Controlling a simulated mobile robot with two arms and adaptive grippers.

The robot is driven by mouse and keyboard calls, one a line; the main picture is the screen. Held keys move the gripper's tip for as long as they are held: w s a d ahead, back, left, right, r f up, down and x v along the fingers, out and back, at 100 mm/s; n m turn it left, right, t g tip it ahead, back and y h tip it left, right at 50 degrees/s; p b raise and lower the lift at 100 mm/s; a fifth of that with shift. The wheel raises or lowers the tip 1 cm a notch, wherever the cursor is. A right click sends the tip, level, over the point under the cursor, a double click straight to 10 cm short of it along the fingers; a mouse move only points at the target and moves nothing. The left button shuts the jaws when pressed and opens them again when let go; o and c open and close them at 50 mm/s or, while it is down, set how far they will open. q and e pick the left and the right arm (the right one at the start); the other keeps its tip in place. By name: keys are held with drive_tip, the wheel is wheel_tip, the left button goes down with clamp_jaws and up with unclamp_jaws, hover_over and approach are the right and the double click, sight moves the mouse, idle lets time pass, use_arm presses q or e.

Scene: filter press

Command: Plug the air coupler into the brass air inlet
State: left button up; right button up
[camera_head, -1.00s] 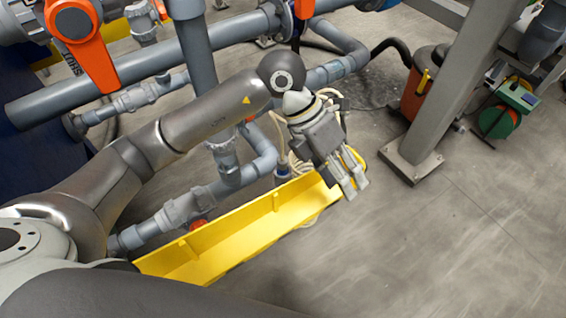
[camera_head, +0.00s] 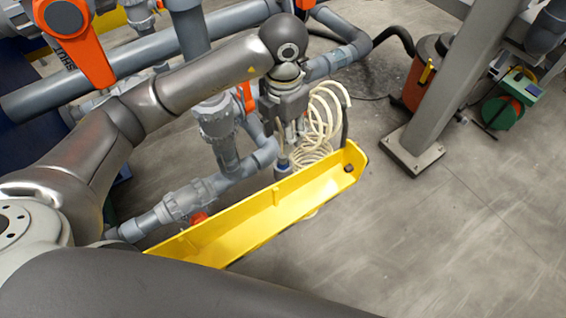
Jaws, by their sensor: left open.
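My left gripper (camera_head: 288,138) is open, its fingers pointing down beside a cream coiled hose (camera_head: 320,127). The fingers are small and partly merged with the pipework behind, and I cannot tell whether they touch the hose. The air coupler cannot be made out clearly; it may be hidden by the gripper or the coils. I cannot pick out the brass air inlet. My right gripper is out of view.
A yellow trough (camera_head: 250,222) runs below the gripper, with a small dark object (camera_head: 348,168) at its right end. Grey pipes (camera_head: 185,203) lie behind and left. A grey steel post (camera_head: 440,100) stands right. The floor (camera_head: 450,250) at lower right is clear.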

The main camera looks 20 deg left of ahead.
sight(283, 155)
use_arm(q)
drive_tip(key=shift+f, duration=1.85)
drive_tip(key=shift+s+f+p, duration=0.1)
drive_tip(key=shift+f+p, duration=0.1)
drive_tip(key=shift+p, duration=0.15)
drive_tip(key=f, duration=0.1)
drive_tip(key=f+p, duration=0.1)
drive_tip(key=f, duration=0.2)
drive_tip(key=shift+s+f+p, duration=0.2)
drive_tip(key=shift+s+p, duration=0.05)
drive_tip(key=shift+p, duration=0.05)
drive_tip(key=shift+w+f, duration=0.1)
drive_tip(key=shift+f, duration=0.1)
drive_tip(key=c, duration=0.9)
